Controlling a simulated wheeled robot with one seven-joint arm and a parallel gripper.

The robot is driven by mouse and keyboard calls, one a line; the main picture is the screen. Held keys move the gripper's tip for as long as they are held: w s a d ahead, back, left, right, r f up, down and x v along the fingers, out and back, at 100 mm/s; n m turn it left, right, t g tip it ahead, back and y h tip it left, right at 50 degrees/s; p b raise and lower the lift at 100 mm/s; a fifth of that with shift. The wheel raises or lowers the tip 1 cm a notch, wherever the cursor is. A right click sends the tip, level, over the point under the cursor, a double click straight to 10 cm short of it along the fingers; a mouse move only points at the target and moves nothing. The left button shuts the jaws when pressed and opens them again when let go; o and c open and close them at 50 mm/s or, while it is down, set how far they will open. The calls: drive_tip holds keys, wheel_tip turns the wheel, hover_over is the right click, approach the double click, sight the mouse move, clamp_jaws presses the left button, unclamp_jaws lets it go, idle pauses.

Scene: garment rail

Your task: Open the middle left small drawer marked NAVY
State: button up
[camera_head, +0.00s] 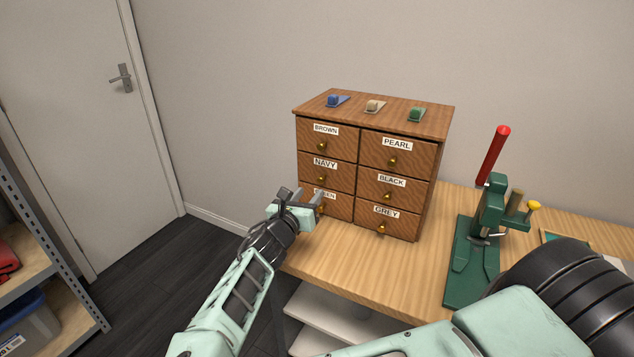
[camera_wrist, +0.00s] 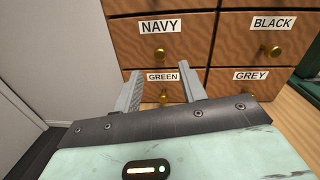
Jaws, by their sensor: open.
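The wooden drawer cabinet (camera_head: 310,104) stands on the table with two columns of small drawers. The NAVY drawer (camera_head: 341,171) is the middle one on the left, flush with the front, with a small brass knob (camera_head: 320,179). In the wrist view the NAVY drawer (camera_wrist: 125,48) and its knob (camera_wrist: 159,54) show above my gripper. My gripper (camera_head: 306,198) is open and empty in front of the lower left drawer, below the NAVY knob. In the wrist view its fingers (camera_wrist: 163,88) appear either side of the GREEN drawer's knob (camera_wrist: 164,97); whether they touch anything cannot be told.
The BROWN drawer (camera_head: 342,135) is above NAVY, and the BLACK drawer (camera_head: 408,188) is to its right. A green press (camera_head: 480,250) with a red lever stands right of the cabinet. The table front (camera_head: 370,275) is clear.

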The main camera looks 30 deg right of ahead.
sight(320, 181)
drive_tip(key=x, duration=0.6)
drive_tip(key=shift+d+p, duration=0.15)
drive_tip(key=shift+p, duration=0.2)
clamp_jaws()
